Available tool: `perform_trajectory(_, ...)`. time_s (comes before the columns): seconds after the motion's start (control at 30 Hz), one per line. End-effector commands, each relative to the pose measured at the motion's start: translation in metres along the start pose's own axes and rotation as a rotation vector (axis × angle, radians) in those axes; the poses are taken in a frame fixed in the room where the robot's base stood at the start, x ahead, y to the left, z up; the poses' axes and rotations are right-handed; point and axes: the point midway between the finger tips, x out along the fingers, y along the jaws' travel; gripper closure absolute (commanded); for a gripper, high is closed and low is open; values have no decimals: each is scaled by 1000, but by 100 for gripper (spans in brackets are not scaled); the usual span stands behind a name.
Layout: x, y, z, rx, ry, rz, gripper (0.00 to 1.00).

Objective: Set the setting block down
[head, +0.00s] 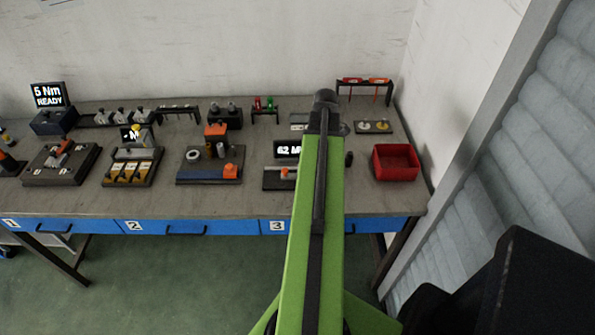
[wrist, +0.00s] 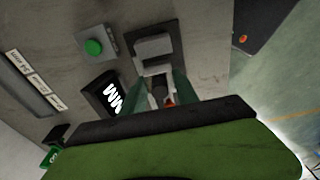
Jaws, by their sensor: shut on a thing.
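My gripper (wrist: 160,88) shows in the wrist view as two dark green fingers. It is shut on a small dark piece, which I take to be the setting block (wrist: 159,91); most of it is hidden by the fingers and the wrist. A bit of orange shows beside it. Just beyond the fingertips in the wrist view is a grey block on a dark plate (wrist: 171,29). In the head view my green arm reaches over the right part of the bench and hides the gripper and the held piece. I cannot tell whether the piece touches anything below.
A display (wrist: 108,93) and a box with a green button (wrist: 93,47) stand left of the fingers in the wrist view. In the head view a red bin (head: 396,162) is right of my arm, and a blue-fronted fixture (head: 205,173) is left. Bare bench (head: 265,197) lies along the front.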

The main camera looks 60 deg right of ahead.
Motion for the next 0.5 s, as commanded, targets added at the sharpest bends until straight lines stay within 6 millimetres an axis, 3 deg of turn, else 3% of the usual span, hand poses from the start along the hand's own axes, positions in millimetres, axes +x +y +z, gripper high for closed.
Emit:
perform_trajectory(0.17,6,1,-3,-6,0,-1,100)
perform_trajectory(0.4,44,1,1,-6,0,-1,100)
perform_trajectory(0.5,42,1,-2,-10,0,-2,100)
